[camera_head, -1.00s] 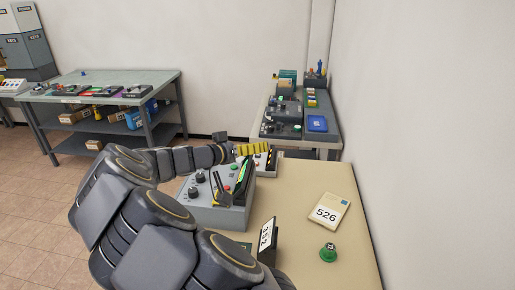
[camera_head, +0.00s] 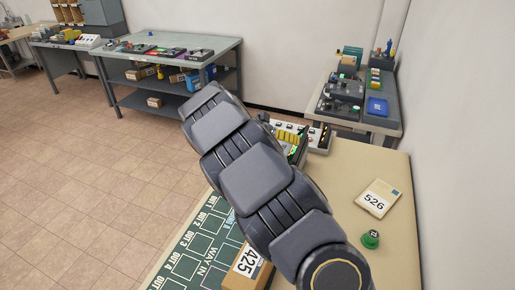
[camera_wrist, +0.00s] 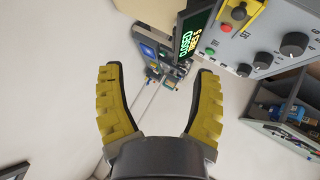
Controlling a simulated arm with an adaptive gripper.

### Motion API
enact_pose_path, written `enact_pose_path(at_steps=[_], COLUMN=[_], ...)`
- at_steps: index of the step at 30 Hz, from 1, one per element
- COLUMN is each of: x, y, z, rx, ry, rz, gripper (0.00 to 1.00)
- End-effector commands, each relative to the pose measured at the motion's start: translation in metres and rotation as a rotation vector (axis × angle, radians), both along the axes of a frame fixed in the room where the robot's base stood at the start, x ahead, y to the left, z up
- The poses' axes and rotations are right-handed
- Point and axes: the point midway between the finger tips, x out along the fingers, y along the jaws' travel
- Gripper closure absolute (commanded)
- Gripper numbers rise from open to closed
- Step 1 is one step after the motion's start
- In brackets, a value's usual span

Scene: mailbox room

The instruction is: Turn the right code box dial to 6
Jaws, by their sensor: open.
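The grey code box (camera_wrist: 265,40) is at the upper right of the wrist view, seen turned. It has a larger black dial (camera_wrist: 295,43), a smaller dial (camera_wrist: 244,69), a red button (camera_wrist: 226,26), a green button (camera_wrist: 210,50) and a display with green text (camera_wrist: 190,35). The dial settings are too small to read. My gripper (camera_wrist: 158,70) is open and empty; its yellow fingers are apart from the dials, which lie to their right. In the head view my arm hides most of the box; yellow finger parts show beside it.
A tan table (camera_head: 345,175) carries a card marked 526 (camera_head: 377,198) and a green round piece (camera_head: 370,239). A box labelled 425 (camera_head: 247,265) lies on a green mat (camera_head: 200,245) at the lower middle. A white wall (camera_head: 465,150) bounds the right.

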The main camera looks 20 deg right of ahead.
Motion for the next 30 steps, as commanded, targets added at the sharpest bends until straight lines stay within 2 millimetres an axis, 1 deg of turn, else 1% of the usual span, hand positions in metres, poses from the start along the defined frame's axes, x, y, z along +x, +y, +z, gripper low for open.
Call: enact_pose_path(at_steps=[1,4,6,10,14,19,30], x=[0.021,0.055,0.076,0.106,0.121,0.127,0.142], y=[0.011,0.032,0.044,0.055,0.059,0.058,0.051], z=[-0.022,-0.051,-0.064,-0.075,-0.077,-0.086,-0.132], rx=[0.105,0.28,0.379,0.503,0.556,0.57,0.57], ry=[0.014,0.026,0.018,-0.013,-0.036,-0.041,-0.039], rz=[0.043,0.143,0.212,0.314,0.373,0.389,0.388], gripper=[0.36,0.36,0.36,0.36,0.36,0.36,0.36])
